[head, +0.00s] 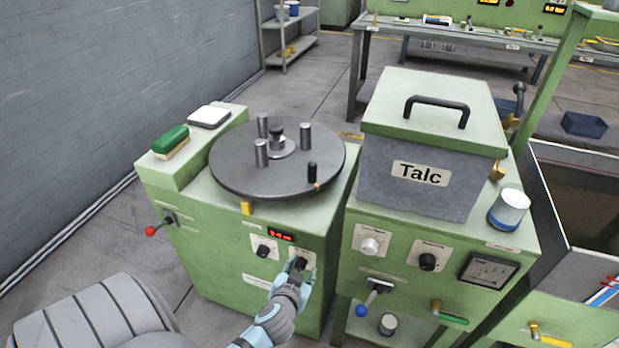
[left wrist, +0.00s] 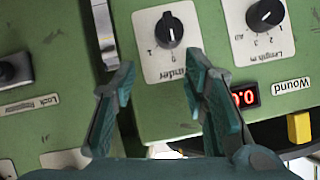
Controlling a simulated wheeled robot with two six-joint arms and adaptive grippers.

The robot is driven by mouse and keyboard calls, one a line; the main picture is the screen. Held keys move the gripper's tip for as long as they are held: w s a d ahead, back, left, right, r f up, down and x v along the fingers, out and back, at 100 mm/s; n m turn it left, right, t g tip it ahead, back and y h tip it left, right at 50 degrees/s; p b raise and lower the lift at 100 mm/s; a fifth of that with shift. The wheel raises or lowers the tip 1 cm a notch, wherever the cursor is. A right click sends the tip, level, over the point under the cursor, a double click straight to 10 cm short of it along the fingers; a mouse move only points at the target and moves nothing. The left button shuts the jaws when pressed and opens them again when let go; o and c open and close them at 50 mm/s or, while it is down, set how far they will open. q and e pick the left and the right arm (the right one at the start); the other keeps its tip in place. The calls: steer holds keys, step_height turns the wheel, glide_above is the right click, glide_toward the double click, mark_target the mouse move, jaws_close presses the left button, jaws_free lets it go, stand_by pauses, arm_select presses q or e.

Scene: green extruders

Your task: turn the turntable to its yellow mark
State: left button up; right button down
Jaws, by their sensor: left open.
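The turntable (head: 235,170) is a dark round disc on a green cabinet. It carries several grey posts and, near its front right rim, an upright black handle (head: 312,173). A small yellow-orange mark (head: 318,187) shows on the rim below that handle. A yellow block (head: 246,208) sits on the cabinet at the disc's front left edge; it also shows in the left wrist view (left wrist: 300,127). My left gripper (head: 298,270) is open at the cabinet's front, below the turntable. In the left wrist view its fingers (left wrist: 163,80) point towards a black winder knob (left wrist: 169,30), apart from it.
A green sponge (head: 171,141) and a white-topped box (head: 209,116) lie on the ledge left of the disc. A red-knobbed lever (head: 155,229) sticks out at left. The Talc hopper (head: 420,170) stands close on the right. Grey floor is free behind.

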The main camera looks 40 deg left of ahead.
mark_target(312, 173)
arm_select(q)
steer(key=w+a+r+n+t+y+b, duration=0.1)
steer(key=w+r+n+t+y, duration=0.1)
steer(key=r, duration=0.8)
steer(key=w+a+r+n+t+y, duration=0.1)
steer(key=w+r+n+t+y, duration=0.15)
steer(key=r, duration=0.75)
steer(key=shift+m+h, duration=0.45)
steer(key=x, duration=1.3)
steer(key=shift+s+a+f, duration=0.1)
steer(key=shift+a+f, duration=0.15)
steer(key=shift+f, duration=0.1)
jaws_close()
